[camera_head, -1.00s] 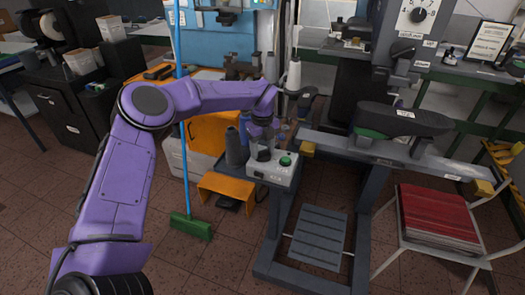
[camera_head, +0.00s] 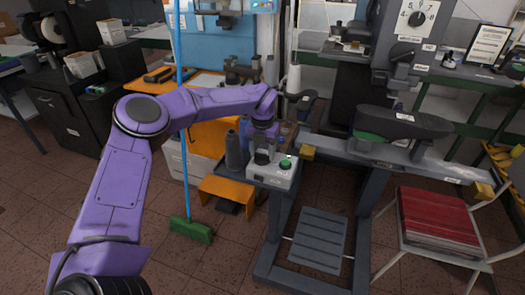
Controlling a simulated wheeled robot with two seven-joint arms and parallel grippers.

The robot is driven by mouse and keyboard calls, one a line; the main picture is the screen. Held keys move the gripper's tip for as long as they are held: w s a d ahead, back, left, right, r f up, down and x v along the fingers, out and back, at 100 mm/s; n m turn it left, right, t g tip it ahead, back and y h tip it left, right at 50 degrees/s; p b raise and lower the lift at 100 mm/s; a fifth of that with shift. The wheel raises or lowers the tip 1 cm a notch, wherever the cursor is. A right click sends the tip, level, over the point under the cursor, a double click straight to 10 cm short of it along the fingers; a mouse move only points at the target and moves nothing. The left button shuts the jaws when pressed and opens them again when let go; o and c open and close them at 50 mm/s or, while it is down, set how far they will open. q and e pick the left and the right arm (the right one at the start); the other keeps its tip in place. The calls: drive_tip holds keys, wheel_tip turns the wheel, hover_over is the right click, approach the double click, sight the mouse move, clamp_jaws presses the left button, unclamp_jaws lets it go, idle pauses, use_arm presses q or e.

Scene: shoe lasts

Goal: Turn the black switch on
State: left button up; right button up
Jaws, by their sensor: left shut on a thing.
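The black switch (camera_head: 262,157) is on top of a pale grey control box (camera_head: 272,178), in the middle of the head view. A green button (camera_head: 286,163) sits on the same box, to the right of the switch. My left gripper (camera_head: 263,148) reaches down from above and is shut on the black switch. Its fingers partly cover the switch, so its exact turn angle is hard to read. My right gripper is not in view.
A dark grey bottle (camera_head: 234,152) stands close to the left of the gripper. A grey machine frame with a dark shoe last (camera_head: 405,122) is at the right. A blue-handled green broom (camera_head: 191,229) and a chair with red cloth (camera_head: 438,222) stand nearby.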

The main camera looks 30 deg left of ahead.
sight(262, 154)
use_arm(q)
drive_tip(key=shift+m, duration=0.5)
drive_tip(key=o, duration=1)
drive_tip(key=shift+o, duration=0.2)
wheel_tip(262, 154, up, 11)
drive_tip(key=b, duration=0.1)
drive_tip(key=shift+f+b, duration=0.2)
drive_tip(key=shift+b, duration=0.15)
